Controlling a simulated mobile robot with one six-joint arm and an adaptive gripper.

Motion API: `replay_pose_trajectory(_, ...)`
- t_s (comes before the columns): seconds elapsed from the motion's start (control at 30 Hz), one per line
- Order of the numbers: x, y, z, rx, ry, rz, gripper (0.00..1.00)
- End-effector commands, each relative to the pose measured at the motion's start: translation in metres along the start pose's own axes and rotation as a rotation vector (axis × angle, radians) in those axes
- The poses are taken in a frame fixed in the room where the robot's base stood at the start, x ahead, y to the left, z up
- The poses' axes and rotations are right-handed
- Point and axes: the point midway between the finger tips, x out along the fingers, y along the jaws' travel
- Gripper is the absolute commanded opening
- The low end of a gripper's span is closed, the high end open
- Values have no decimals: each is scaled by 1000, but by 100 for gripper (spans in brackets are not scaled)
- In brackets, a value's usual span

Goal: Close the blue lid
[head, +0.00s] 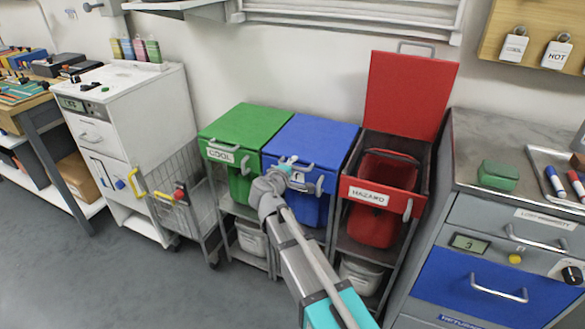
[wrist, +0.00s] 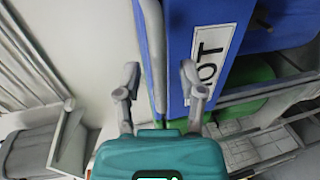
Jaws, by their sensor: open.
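The blue lid (head: 312,138) lies flat and looks shut on the middle bin, level with the green lid beside it. A grey handle (head: 301,165) sits at its front edge, partly hidden by my gripper (head: 287,164). My gripper is open at the front of the blue bin, near this handle. In the wrist view the two fingers of my gripper (wrist: 161,90) are spread, with a grey bar (wrist: 153,45) between them in the picture. The blue front (wrist: 185,60) there bears a white label, partly read as "OT". I cannot tell whether the fingers touch the bar.
The green COOL bin (head: 250,125) stands left with its lid down. The red HAZARD bin (head: 385,195) stands right; its red lid (head: 410,92) is upright. A grey cabinet (head: 500,130) is at right, a white cabinet (head: 130,95) with a wire basket (head: 185,200) at left.

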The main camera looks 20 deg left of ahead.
Motion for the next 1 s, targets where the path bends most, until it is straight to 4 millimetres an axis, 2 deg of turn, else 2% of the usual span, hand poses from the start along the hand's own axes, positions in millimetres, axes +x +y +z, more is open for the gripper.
replay_pose_trajectory(0.23, 0, 0, 0, 0, 0, 0, 49)
replay_pose_trajectory(0.5, 0, 0, 0, 0, 0, 0, 0)
replay_pose_trajectory(1.0, -2, 2, -2, 0, 2, -4, 0)
